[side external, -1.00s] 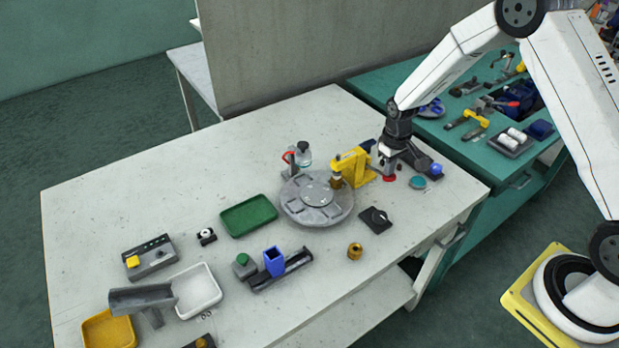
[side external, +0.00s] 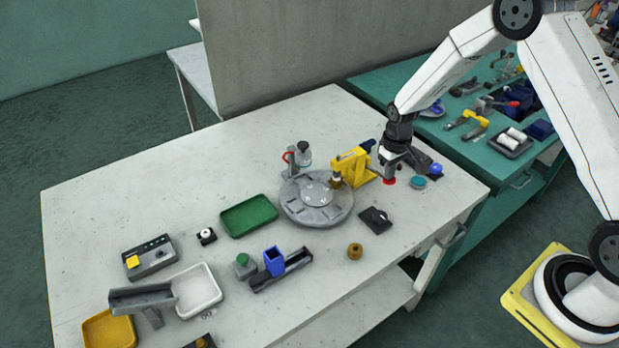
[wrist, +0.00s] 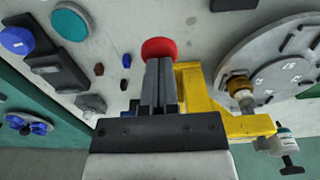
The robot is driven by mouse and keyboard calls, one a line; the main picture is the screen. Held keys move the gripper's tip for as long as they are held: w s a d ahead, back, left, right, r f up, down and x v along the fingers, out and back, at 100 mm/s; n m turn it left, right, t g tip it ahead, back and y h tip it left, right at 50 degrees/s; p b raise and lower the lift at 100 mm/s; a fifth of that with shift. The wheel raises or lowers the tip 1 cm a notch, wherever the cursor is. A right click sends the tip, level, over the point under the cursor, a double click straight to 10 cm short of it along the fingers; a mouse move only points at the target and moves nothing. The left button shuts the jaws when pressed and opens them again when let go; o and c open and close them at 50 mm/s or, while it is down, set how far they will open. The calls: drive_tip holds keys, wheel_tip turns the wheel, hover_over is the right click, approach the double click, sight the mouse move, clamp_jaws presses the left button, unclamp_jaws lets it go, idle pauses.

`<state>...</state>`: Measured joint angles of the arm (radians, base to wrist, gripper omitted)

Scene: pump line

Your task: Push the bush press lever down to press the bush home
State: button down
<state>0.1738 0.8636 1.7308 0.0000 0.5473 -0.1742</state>
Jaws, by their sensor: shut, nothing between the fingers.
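The yellow bush press (side external: 352,165) stands at the right edge of the round grey turntable (side external: 300,212). It also shows in the wrist view (wrist: 196,90). A red knob (wrist: 160,47), seemingly the end of its lever, lies just beyond my fingertips; it shows in the side view (side external: 389,181). My gripper (wrist: 161,62) is shut and empty, with its tips at the knob (side external: 388,174). I cannot tell whether they touch it. A brass bush (wrist: 238,84) sits under the press head on the turntable. The lever arm is mostly hidden behind my fingers.
A dark rail with a blue knob (side external: 436,169) and a teal disc (side external: 418,182) lie right of my gripper. A black plate (side external: 376,219) and a loose brass part (side external: 355,250) lie nearer the front. A small red-clamped stand (side external: 298,158) is behind the turntable.

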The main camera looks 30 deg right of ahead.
drive_tip(key=shift+r, duration=0.15)
idle(0.4)
drive_tip(key=shift+s+r, duration=0.1)
drive_tip(key=shift+r, duration=0.95)
drive_tip(key=shift+w+r, duration=0.15)
drive_tip(key=shift+w, duration=0.05)
drive_tip(key=shift+w+r, duration=0.15)
drive_tip(key=shift+r, duration=0.3)
drive_tip(key=shift+r, duration=0.1)
drive_tip(key=shift+r, duration=2.4)
